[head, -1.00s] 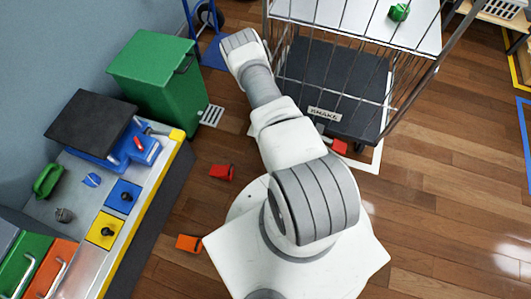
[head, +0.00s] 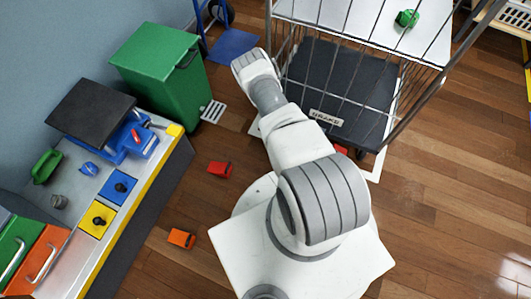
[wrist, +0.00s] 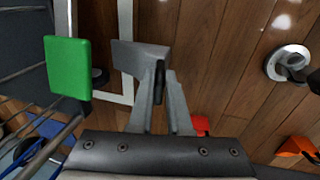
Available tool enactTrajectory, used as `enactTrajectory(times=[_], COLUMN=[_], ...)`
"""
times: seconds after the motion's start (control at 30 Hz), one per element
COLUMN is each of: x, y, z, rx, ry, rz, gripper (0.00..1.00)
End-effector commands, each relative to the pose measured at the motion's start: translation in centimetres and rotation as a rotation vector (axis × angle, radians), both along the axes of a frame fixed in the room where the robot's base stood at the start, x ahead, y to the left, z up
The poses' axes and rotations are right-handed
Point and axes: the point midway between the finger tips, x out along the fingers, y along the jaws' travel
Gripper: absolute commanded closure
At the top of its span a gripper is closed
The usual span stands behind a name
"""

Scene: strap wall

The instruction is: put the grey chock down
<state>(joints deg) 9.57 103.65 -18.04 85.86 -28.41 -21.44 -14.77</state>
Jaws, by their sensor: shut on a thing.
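The grey chock (wrist: 139,55) shows in the wrist view as a grey block at the tips of my gripper (wrist: 160,92). The gripper is shut on it, and the chock juts to the left of the fingers, over the wooden floor. I cannot tell how far it is above the floor. In the head view my own arm hides the gripper and the chock.
A wire-caged cart (head: 340,85) with a dark lower deck stands on a white floor outline. Red (head: 220,169) and orange (head: 181,238) blocks lie on the floor. A green bin (head: 160,70) and workbench (head: 150,185) are left. A green plate (wrist: 68,68) is near the chock.

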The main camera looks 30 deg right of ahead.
Motion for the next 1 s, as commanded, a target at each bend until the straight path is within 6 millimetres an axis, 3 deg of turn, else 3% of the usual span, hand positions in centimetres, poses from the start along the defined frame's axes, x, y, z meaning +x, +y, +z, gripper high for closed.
enactTrajectory(times=[0.4, 0.57, 0.77, 1.0], x=[5.7, 7.5, 8.1, 8.0], y=[5.3, 6.9, 7.5, 7.5], z=[-5.1, -6.3, -7.0, -10.4], rx=[0.002, 0.001, 0.000, 0.000], ry=[-0.004, -0.003, -0.001, 0.000], rz=[0.004, 0.002, 0.000, -0.001], gripper=[1.00, 1.00, 1.00, 1.00])
